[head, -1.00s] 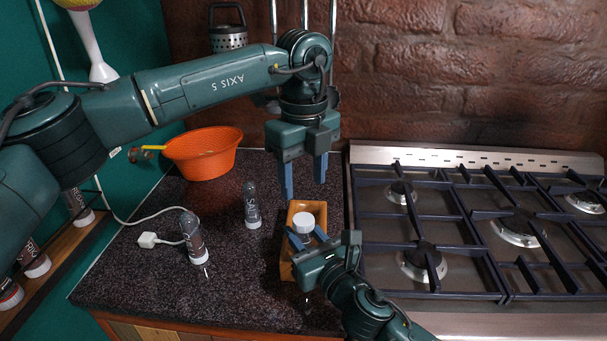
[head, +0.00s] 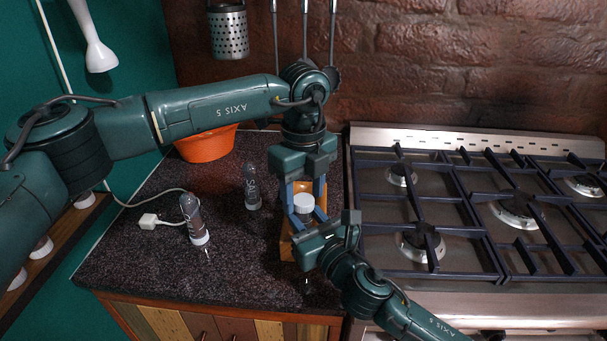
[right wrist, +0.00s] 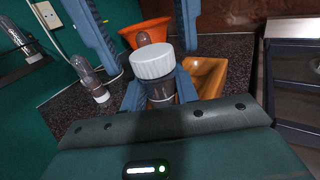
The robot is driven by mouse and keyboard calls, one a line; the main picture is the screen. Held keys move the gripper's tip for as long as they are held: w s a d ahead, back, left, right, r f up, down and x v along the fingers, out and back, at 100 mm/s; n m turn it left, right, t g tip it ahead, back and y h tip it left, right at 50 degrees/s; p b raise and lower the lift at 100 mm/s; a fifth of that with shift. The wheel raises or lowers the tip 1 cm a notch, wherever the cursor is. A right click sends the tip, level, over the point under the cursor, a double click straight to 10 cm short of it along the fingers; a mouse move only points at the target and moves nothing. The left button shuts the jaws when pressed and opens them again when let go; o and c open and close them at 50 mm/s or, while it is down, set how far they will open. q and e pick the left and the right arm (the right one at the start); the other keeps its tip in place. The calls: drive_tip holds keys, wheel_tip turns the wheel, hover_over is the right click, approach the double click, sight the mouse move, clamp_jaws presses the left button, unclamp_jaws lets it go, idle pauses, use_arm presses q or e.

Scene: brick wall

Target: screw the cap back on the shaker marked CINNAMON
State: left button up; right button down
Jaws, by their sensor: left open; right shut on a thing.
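A shaker with a dark body (right wrist: 160,92) stands upright, its ribbed white cap (head: 304,203) on top; whether the cap is screwed tight cannot be told. Its label is hidden. My right gripper (head: 306,229) is shut on the body below the cap, and its fingers flank the body in the right wrist view (right wrist: 159,94). My left gripper (head: 303,209) points down from above, open, with one blue finger on each side of the cap. In the right wrist view the cap (right wrist: 152,61) shows between the left fingers, and contact is unclear.
A wooden box (head: 287,248) is at the held shaker. Two other shakers stand white end down: one lettered SAL (head: 252,188), one further left (head: 194,218) by a white plug (head: 149,220). An orange colander (head: 205,146) is behind; the gas hob (head: 470,215) is right.

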use_arm(q)
drive_tip(key=shift+f, duration=0.3)
drive_tip(key=shift+c, duration=0.4)
